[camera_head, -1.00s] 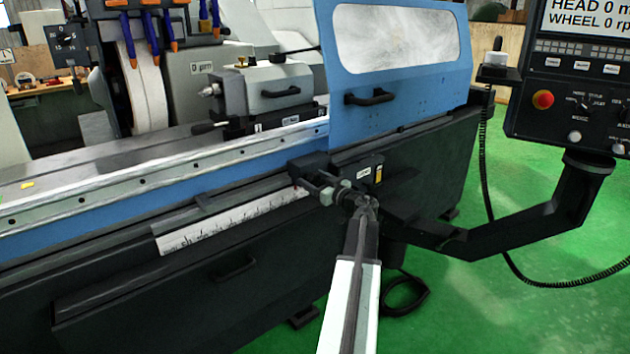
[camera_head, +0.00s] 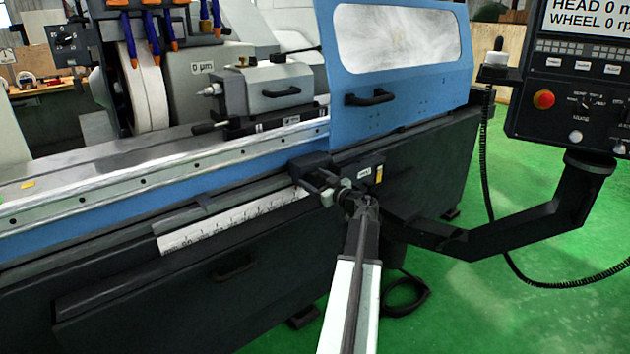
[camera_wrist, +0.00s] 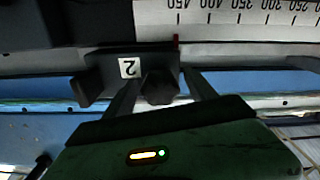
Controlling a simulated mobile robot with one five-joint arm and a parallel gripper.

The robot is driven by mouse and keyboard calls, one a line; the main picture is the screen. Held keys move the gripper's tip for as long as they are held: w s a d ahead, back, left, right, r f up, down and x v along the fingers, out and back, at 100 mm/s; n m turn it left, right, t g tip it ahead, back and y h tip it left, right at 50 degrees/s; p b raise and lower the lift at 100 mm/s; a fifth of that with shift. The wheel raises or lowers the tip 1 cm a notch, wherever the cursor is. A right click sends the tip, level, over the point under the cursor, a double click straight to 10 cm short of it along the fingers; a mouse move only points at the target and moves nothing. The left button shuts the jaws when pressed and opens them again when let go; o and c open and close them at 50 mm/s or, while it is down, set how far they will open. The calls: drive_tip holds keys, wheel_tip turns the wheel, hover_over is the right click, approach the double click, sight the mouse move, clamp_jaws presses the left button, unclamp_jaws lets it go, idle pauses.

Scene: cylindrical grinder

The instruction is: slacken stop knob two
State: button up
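Stop knob two is a dark, faceted knob (camera_wrist: 160,88) on a dark stop block (camera_wrist: 104,75) with a white label reading 2, upside down in the wrist view. My gripper (camera_wrist: 164,76) has one finger on each side of the knob. A narrow gap shows on the right side of the knob; the left finger is very close to it, and contact is unclear. In the head view my gripper (camera_head: 366,204) is at the stop block (camera_head: 366,172) on the machine's front, largely covering the knob there.
A white scale (camera_head: 232,221) runs left of the stop blocks. The blue guard door (camera_head: 400,85) stands above. The control panel's dark support arm (camera_head: 500,232) extends to the right of my gripper. Green floor is open at the right.

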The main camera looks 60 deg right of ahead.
drive_tip(key=v, duration=0.7)
drive_tip(key=shift+s, duration=0.35)
